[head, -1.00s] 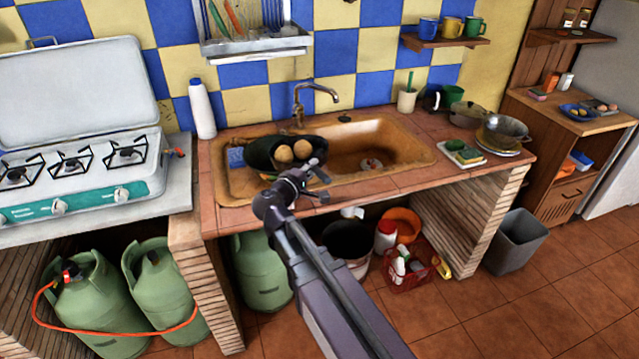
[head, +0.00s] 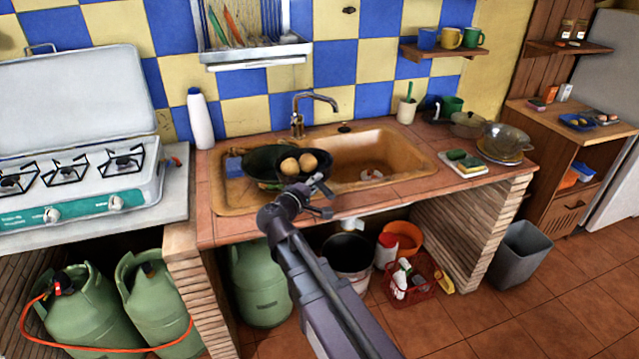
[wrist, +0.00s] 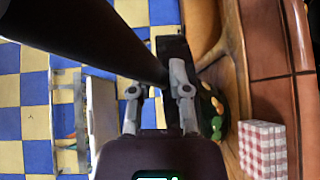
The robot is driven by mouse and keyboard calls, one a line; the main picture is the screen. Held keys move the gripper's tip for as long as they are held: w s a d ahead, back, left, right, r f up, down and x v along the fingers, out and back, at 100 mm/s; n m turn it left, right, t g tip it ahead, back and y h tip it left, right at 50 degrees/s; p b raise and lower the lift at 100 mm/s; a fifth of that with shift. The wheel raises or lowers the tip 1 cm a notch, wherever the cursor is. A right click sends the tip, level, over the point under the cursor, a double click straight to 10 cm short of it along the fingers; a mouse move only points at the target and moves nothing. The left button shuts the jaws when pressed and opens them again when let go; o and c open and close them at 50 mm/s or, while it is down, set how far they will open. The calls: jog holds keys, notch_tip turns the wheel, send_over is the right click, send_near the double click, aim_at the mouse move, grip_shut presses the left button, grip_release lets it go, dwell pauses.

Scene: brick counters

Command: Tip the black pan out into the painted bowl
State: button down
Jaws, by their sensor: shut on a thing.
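The black pan (head: 262,163) is held up over the left part of the sink in the head view. The painted bowl (wrist: 213,118), dark with green and orange patches, shows partly beside the right finger in the wrist view. In the head view the pan hides most of it. I cannot tell its inside.
The tap (head: 298,122) rises behind the sink (head: 395,150). A white bottle (head: 200,118) and the stove (head: 85,185) stand left. A sponge tray (head: 463,165) and glass bowl (head: 505,142) stand right. A red-checked block (wrist: 262,148) is near the painted bowl.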

jog(key=shift+r, duration=0.3)
